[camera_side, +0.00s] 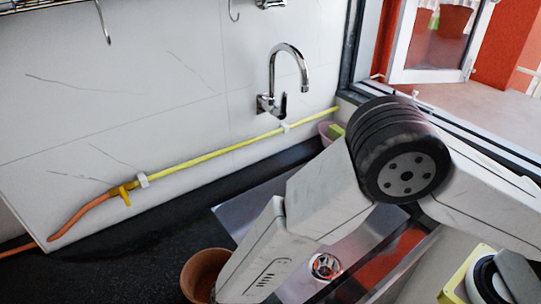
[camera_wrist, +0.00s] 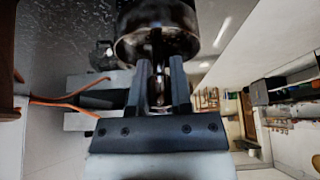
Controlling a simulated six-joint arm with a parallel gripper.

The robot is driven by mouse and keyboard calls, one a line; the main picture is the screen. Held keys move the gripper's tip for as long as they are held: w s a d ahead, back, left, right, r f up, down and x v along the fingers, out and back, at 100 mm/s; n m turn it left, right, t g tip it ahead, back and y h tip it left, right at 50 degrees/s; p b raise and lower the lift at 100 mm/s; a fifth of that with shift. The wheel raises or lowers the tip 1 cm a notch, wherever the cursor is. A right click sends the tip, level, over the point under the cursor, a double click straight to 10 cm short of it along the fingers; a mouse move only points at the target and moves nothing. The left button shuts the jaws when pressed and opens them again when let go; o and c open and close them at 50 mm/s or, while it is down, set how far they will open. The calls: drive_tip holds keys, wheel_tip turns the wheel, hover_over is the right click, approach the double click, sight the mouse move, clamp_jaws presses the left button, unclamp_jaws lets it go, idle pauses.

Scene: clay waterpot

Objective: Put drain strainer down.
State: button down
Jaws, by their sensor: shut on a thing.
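The drain strainer (camera_wrist: 130,45), a dark shiny metal cup with a central stem, fills the top middle of the wrist view. My gripper (camera_wrist: 158,66) is shut on its stem, with one dark finger on each side. The cup lies just beyond the fingertips. In the side view my arm crosses the sink, and neither my gripper nor the held strainer can be made out. A round metal drain fitting (camera_side: 325,266) shows in the steel sink (camera_side: 238,217). I cannot tell the gap between the strainer and any surface below it.
A terracotta pot (camera_side: 203,272) stands on the dark counter (camera_side: 110,265) beside my arm. A curved chrome tap (camera_side: 289,49) is on the tiled wall above a yellow hose (camera_side: 215,153). A pink pot (camera_side: 327,131) sits behind my arm by the window.

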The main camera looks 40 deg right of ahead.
drive_tip(key=shift+f, duration=0.1)
drive_tip(key=c, duration=0.5)
unclamp_jaws()
drive_tip(key=shift+c, duration=0.2)
drive_tip(key=shift+r, duration=0.6)
drive_tip(key=v, duration=1.1)
drive_tip(key=shift+d+r, duration=0.2)
